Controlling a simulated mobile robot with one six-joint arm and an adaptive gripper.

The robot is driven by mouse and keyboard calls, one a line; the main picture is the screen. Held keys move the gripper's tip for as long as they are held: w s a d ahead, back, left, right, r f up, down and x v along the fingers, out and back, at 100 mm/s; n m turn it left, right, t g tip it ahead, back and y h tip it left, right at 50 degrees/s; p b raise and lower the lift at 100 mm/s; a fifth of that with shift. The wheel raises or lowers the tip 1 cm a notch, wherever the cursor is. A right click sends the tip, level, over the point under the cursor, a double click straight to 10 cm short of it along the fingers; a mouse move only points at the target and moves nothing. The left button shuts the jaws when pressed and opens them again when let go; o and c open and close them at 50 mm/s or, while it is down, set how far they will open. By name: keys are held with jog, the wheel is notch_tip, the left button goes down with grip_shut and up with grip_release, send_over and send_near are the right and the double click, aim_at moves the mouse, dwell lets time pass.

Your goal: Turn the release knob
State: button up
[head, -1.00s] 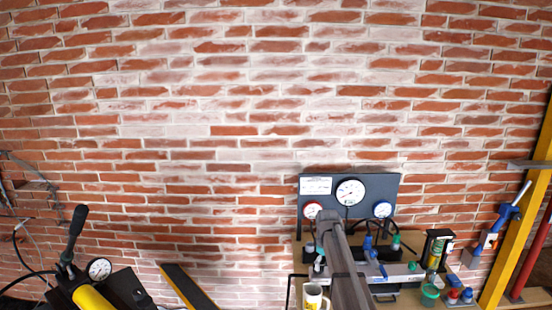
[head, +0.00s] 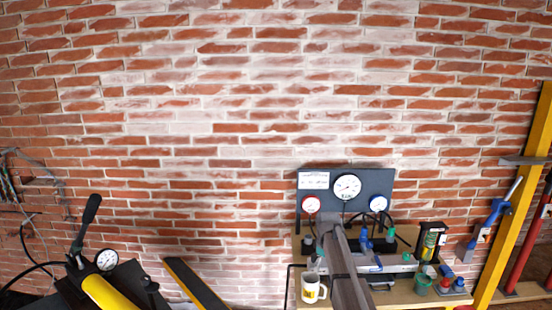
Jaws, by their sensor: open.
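A hand pump stands at the lower left of the head view, with a yellow cylinder (head: 103,293), a black lever handle (head: 86,223) tilted up and a round white gauge (head: 107,259). A small dark knob-like part (head: 149,284) stands just right of the pump's black body; I cannot tell for sure whether it is the release knob. The lower part of the pump is cut off by the bottom edge. My gripper does not show in this view.
A dark panel with a large gauge (head: 347,187) and two smaller ones stands behind a bench with a mug (head: 312,288), a green cup (head: 422,284) and several tools. A grey beam (head: 345,270) rises before it. A yellow post (head: 522,190) leans at right. Brick wall (head: 250,110) fills the back.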

jog(key=s+f+m+b, duration=0.3)
jog(key=s+m, duration=0.1)
jog(key=s, duration=1)
jog(key=s+f+m+b, duration=0.3)
jog(key=s+m, duration=0.2)
jog(key=s, duration=0.9)
jog(key=shift+s+a+f, duration=0.15)
jog(key=shift+s+f, duration=0.05)
jog(key=shift+f, duration=0.05)
dwell(2.5)
